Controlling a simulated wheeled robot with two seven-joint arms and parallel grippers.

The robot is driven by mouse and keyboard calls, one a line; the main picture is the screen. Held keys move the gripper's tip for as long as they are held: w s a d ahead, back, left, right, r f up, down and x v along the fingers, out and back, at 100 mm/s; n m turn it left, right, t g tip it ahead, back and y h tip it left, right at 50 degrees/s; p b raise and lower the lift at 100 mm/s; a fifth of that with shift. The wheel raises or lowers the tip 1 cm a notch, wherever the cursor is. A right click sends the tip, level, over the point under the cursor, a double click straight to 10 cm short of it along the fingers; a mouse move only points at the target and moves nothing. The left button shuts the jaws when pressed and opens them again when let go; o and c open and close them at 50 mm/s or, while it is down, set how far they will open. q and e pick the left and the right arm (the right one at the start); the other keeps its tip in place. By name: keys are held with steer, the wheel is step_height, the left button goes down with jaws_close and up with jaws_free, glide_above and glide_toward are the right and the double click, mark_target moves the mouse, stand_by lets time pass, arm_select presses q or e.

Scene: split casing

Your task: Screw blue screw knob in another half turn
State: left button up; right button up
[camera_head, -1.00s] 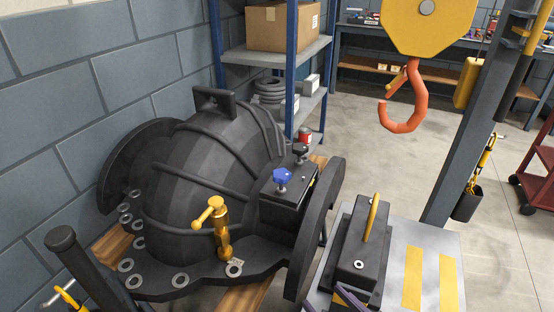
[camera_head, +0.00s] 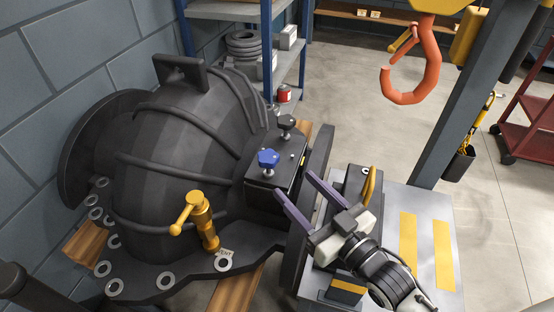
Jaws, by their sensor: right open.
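The blue screw knob (camera_head: 268,159) stands on its stem on top of the black box (camera_head: 262,181) at the right side of the dark split casing (camera_head: 165,150). A black knob (camera_head: 287,123) stands behind it on the same box. My right gripper (camera_head: 293,190) is in front and to the right of the blue knob, with its two purple fingers spread apart and nothing between them. The fingers point up and left toward the box, apart from the knob. My left gripper is not in view.
A yellow valve handle (camera_head: 197,215) rises from the casing flange. A grey bench with yellow stripes (camera_head: 422,235) carries a dark block with a yellow handle (camera_head: 369,187). An orange crane hook (camera_head: 412,80) hangs at upper right. A shelf rack (camera_head: 268,50) stands behind.

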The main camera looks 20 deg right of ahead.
mark_target(273, 163)
steer(key=x, duration=0.9)
steer(key=shift+r, duration=0.1)
steer(key=shift+w+a, duration=0.2)
steer(key=shift+w, duration=0.35)
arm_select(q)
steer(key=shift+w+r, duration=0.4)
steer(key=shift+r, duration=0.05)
arm_select(e)
steer(key=c, duration=1.1)
steer(key=shift+o, duration=0.2)
steer(key=shift+a+r+m+t+h+p, duration=0.2)
steer(key=shift+m+t+h+p, duration=0.35)
steer(key=shift+h, duration=0.35)
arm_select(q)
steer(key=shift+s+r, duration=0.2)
arm_select(e)
steer(key=shift+f+g, duration=0.1)
steer(key=shift+g, duration=0.15)
steer(key=shift+m+h, duration=0.25)
steer(key=shift+h, duration=0.05)
